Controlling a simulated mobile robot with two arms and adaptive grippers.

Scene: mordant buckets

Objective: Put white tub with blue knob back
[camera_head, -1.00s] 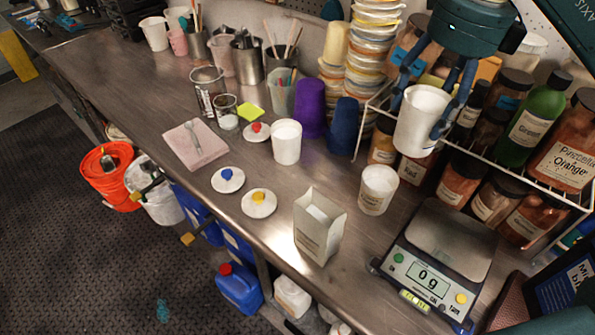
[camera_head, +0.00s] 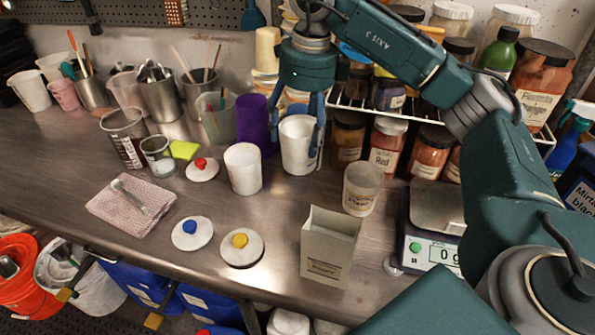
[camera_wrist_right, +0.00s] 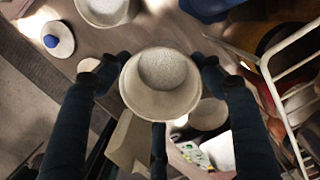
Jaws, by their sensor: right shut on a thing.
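My right gripper (camera_head: 300,140) is shut around a white open-topped tub (camera_head: 297,150), held upright over the counter behind and right of another white tub (camera_head: 243,170). I cannot tell whether the held tub touches the counter. In the right wrist view the held tub (camera_wrist_right: 160,100) sits between the fingers, with pale powder inside and no lid on. The round white lid with the blue knob (camera_head: 192,236) lies on the counter at the front; it also shows in the right wrist view (camera_wrist_right: 60,40). My left gripper is in neither view.
Lids with a yellow knob (camera_head: 242,249) and a red knob (camera_head: 202,170) lie nearby. A paper carton (camera_head: 328,250), a small labelled tub (camera_head: 362,188) and a scale (camera_head: 436,215) stand to the right. A purple cup (camera_head: 250,118) is close left of the gripper; a wire rack (camera_head: 425,122) is behind.

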